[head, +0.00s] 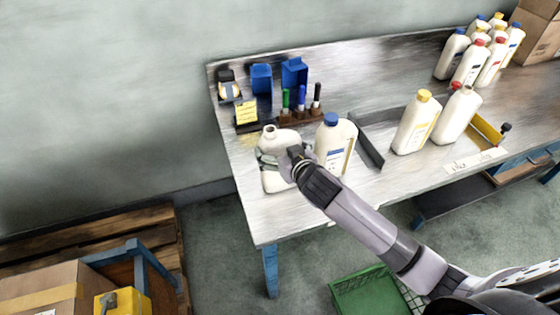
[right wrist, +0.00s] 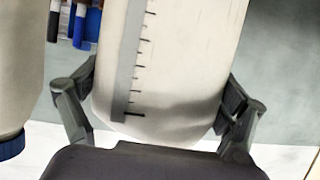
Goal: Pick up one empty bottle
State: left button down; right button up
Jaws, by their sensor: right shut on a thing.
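A white bottle without a cap (head: 283,180) is at the left end of the workbench. My right gripper (head: 281,157) reaches it from the front right and is shut around its upper body. In the right wrist view the bottle (right wrist: 175,60) fills the space between the two fingers (right wrist: 158,108), with a dark measuring scale along its side. I cannot tell whether its base touches the bench. A bottle with a blue cap (head: 336,146) stands just right of it; its cap (right wrist: 11,145) shows at the wrist view's left edge. My left gripper is not in view.
The workbench (head: 395,185) also bears marker pens (head: 301,100), blue bins (head: 294,73), a yellow-capped bottle (head: 416,122), a red-capped bottle (head: 456,114) and several capped bottles at the back right. A green crate (head: 368,295) is on the floor in front.

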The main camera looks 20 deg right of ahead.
jog(key=c, duration=0.4)
jog(key=shift+r, duration=0.1)
jog(key=shift+c, duration=0.2)
